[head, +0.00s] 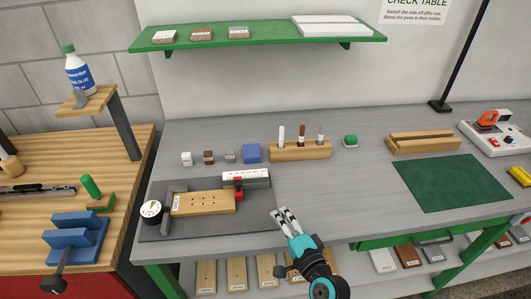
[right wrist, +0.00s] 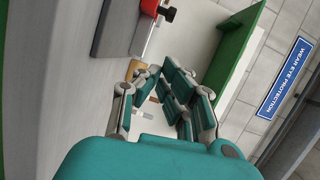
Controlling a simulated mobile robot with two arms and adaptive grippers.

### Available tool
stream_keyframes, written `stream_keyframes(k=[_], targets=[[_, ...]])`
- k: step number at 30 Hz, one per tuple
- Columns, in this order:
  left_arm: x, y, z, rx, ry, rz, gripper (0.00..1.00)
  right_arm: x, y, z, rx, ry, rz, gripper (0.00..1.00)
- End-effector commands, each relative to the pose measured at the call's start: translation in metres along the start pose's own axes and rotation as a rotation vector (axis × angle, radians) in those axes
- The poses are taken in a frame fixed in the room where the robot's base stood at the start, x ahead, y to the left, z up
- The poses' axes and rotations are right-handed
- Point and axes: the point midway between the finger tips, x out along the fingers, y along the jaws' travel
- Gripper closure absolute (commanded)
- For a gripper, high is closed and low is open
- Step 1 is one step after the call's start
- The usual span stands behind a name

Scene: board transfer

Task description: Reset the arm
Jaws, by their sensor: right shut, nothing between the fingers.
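My right gripper (head: 281,213) is raised over the front of the grey workbench (head: 330,188), with its fingers pointing up and left in the head view. Its fingers are shut and hold nothing. In the right wrist view its grey and teal fingers (right wrist: 158,80) show close up. A wooden board (head: 204,203) with small holes lies in a fixture on a dark plate (head: 262,219), left of the gripper and apart from it. A round dial gauge (head: 151,209) sits at the board's left end and a red clamp (head: 238,188) at its right. My left gripper is out of view.
A wooden block with upright pens (head: 300,150) stands behind the gripper. A green mat (head: 454,183) lies to the right, with a grooved wooden block (head: 424,142) behind it. A green shelf (head: 262,44) hangs above. Bench between gripper and mat is clear.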

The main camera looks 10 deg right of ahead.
Motion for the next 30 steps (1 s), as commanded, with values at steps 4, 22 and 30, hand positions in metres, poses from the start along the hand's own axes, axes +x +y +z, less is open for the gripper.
stream_keyframes(k=[4, 22, 30], targets=[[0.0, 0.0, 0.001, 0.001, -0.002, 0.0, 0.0, -0.002, 0.001, 0.002, -0.02, -0.012, 0.01, 1.0], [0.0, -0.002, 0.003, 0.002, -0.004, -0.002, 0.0, -0.159, 0.071, 0.018, -1.029, -0.618, 0.662, 1.0], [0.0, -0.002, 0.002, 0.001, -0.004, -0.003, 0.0, -0.223, 0.077, -0.006, -1.206, -0.784, 0.881, 1.0]])
